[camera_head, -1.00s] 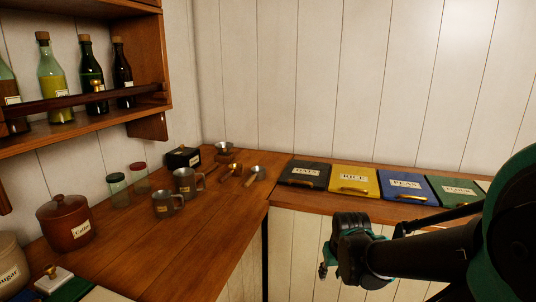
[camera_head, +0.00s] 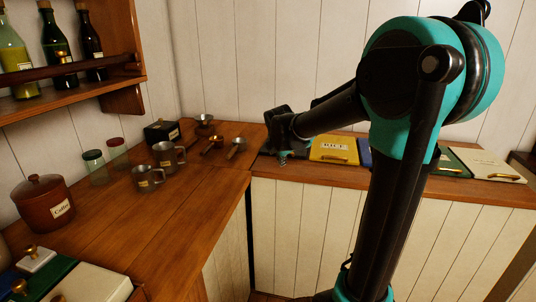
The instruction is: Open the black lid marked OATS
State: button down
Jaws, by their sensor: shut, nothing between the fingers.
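The black OATS lid (camera_head: 301,152) lies at the left end of a row of coloured lids on the back counter. My wrist and gripper cover most of it, and its label and handle are hidden. No raised edge shows on it. My gripper (camera_head: 283,158) is shut and empty, pointing down in front of the lid. I cannot tell whether the fingertips touch the lid or its handle.
The yellow RICE lid (camera_head: 333,149) lies just right of the black one. A green lid (camera_head: 452,162) and a cream lid (camera_head: 490,165) lie further right. Mugs (camera_head: 166,156) and small scoops (camera_head: 236,149) stand on the left counter (camera_head: 190,200).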

jog(key=w+a+r+n, duration=0.4)
jog(key=w+a+n, duration=0.1)
jog(key=w+n, duration=0.3)
jog(key=shift+t, duration=0.4)
jog(key=x, duration=1)
jog(key=shift+w+r, duration=0.1)
